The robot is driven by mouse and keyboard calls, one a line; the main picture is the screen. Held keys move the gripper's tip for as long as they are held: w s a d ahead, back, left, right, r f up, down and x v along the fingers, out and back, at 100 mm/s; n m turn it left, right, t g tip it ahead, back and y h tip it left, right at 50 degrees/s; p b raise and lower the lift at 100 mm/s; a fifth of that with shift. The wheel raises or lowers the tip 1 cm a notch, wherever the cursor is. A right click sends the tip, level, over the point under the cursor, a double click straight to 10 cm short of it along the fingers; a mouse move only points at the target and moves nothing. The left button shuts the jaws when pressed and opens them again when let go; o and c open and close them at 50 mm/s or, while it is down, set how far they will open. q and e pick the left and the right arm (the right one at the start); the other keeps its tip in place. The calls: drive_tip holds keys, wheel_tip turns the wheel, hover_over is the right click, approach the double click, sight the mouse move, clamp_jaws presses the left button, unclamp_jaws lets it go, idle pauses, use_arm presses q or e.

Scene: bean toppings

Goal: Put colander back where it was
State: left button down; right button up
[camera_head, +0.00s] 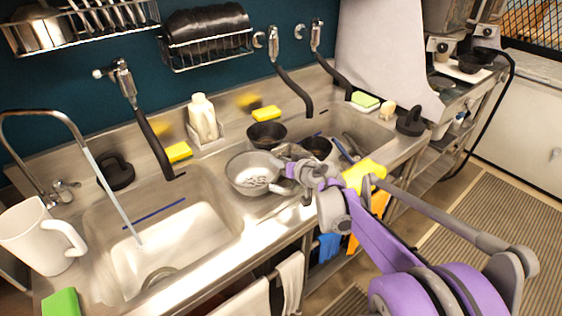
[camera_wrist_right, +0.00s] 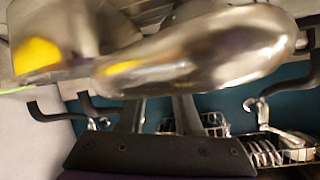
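The colander (camera_head: 252,172) is a grey metal bowl with holes in its bottom. It is over the steel divider between the two sinks, with its handle side toward my right gripper. My right gripper (camera_head: 296,176) is at the colander's right side, by its handle. My left gripper is out of view.
Dark pans (camera_head: 267,134) stand behind the colander. The left sink (camera_head: 175,240) holds a blue stick. A white pitcher (camera_head: 40,235) stands at far left, a white bottle (camera_head: 203,118) at the back wall. Black faucets (camera_head: 155,145) hang over the sinks.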

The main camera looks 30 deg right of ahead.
drive_tip(key=v, duration=1.2)
drive_tip(key=shift+r, duration=0.2)
drive_tip(key=r, duration=0.1)
drive_tip(key=a+r+t+h, duration=0.1)
drive_tip(key=w+a+r+t+h, duration=0.1)
drive_tip(key=shift+r, duration=0.35)
drive_tip(key=s+a+f+n+g+y, duration=0.2)
drive_tip(key=s+a+f+g, duration=0.8)
drive_tip(key=s+a+f, duration=0.8)
wheel_tip(320, 180, down, 2)
drive_tip(key=s+n, duration=0.1)
drive_tip(key=s, duration=0.1)
drive_tip(key=shift+s+a+f+n, duration=0.2)
drive_tip(key=shift+s+f+n, duration=0.05)
drive_tip(key=shift+n, duration=0.15)
